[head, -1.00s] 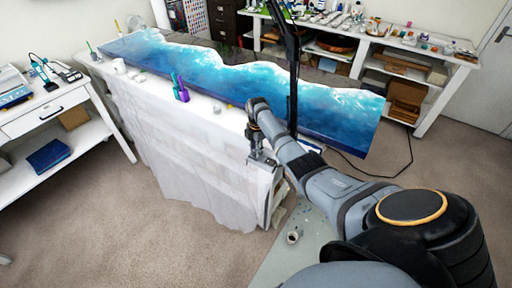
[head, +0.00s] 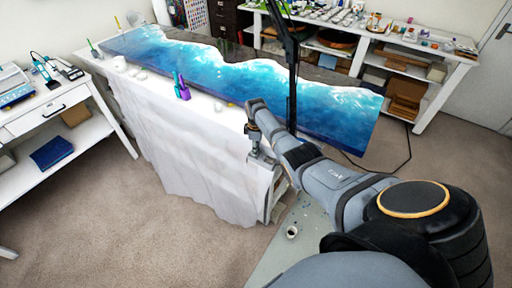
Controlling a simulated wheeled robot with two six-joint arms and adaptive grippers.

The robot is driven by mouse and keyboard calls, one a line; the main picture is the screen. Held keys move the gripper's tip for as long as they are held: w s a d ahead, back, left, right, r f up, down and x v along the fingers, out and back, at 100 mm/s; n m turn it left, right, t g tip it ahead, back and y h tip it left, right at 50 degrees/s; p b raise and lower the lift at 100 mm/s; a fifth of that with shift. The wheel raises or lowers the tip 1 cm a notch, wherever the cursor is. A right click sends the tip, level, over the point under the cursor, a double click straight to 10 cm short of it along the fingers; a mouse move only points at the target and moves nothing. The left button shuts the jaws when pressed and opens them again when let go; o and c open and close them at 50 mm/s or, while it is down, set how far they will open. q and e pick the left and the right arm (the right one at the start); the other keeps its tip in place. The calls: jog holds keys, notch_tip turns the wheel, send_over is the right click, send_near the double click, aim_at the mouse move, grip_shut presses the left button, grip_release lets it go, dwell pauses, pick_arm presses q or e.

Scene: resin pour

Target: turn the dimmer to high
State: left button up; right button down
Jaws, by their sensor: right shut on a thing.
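My right gripper (head: 263,160) points down at the near right end of the cloth-covered table (head: 190,150). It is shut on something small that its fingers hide. This looks to be the dimmer, but its knob and setting are too small and covered to make out. A black upright post (head: 293,85) rises just behind the gripper. My left gripper is not in view.
A blue and white resin slab (head: 220,75) lies along the table. Purple and teal bottles (head: 182,90) stand at its front edge. A white cup (head: 292,232) is on the floor mat. A white desk (head: 50,110) is at the left, shelves (head: 400,85) behind. Open carpet lies in front.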

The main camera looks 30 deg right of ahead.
jog(key=shift+m, duration=0.3)
jog(key=c, duration=1)
grip_release()
jog(key=shift+a+r, duration=0.15)
jog(key=shift+r, duration=3.85)
